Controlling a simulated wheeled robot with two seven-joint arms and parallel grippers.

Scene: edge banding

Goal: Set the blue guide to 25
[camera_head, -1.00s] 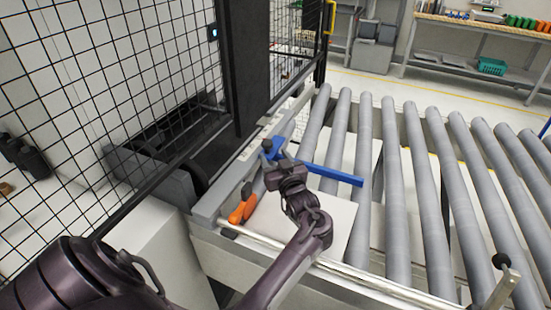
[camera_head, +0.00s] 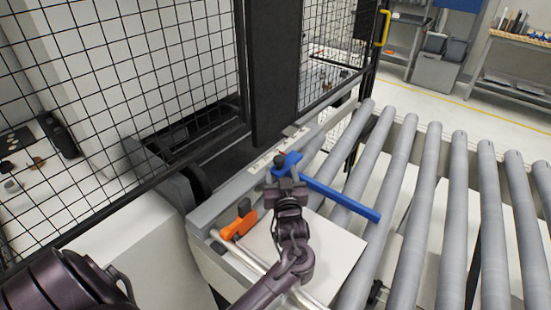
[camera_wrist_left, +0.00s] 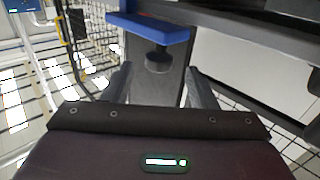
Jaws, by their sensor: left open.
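The blue guide (camera_head: 340,198) is a long blue bar lying slantwise across the rollers, with its blue block at the left end on the side rail. It also shows at the top of the left wrist view (camera_wrist_left: 152,27), with a dark round knob (camera_wrist_left: 158,62) under it. A pale scale strip (camera_head: 262,160) runs along the rail; its numbers are too small to read. My left gripper (camera_head: 288,180) is at the guide's block end. In the wrist view its two fingers (camera_wrist_left: 155,88) are apart, with the knob between and beyond them. My right gripper is not in view.
A white panel (camera_head: 333,250) lies on the rollers near the front. An orange-handled tool (camera_head: 239,226) sits on the rail left of my arm. Grey rollers (camera_head: 408,200) stretch to the right. A black mesh fence (camera_head: 130,80) and dark post (camera_head: 272,70) stand behind the rail.

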